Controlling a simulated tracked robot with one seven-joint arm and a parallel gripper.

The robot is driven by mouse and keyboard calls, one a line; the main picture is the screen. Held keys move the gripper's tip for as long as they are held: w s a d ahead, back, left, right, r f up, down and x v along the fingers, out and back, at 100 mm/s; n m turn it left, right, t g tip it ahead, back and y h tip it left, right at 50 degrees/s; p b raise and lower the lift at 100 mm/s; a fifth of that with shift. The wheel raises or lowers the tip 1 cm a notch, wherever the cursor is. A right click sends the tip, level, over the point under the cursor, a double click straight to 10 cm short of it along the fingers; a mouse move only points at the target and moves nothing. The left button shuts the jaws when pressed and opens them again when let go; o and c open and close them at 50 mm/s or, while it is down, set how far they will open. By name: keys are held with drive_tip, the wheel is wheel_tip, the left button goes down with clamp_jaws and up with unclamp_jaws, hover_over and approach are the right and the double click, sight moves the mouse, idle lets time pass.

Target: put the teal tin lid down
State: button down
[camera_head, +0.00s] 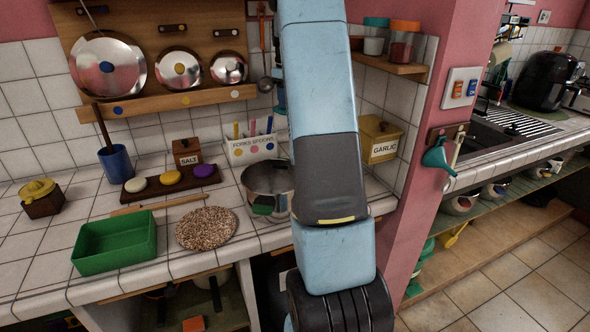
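A teal lid (376,22) shows at the top of a pale tin (373,45) on the small wall shelf (395,67), right of my arm. I cannot tell whether it is pressed on or only resting there. My arm runs down the middle of the view and hides part of the counter and wall behind it. My gripper is not visible, so I cannot see whether it holds anything.
An orange-lidded jar (403,40) stands beside the tin. A steel pot (267,188), a round cork-like mat (206,228) and a green tray (114,242) are on the tiled counter (40,285). A yellow garlic box (380,139) is right of my arm.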

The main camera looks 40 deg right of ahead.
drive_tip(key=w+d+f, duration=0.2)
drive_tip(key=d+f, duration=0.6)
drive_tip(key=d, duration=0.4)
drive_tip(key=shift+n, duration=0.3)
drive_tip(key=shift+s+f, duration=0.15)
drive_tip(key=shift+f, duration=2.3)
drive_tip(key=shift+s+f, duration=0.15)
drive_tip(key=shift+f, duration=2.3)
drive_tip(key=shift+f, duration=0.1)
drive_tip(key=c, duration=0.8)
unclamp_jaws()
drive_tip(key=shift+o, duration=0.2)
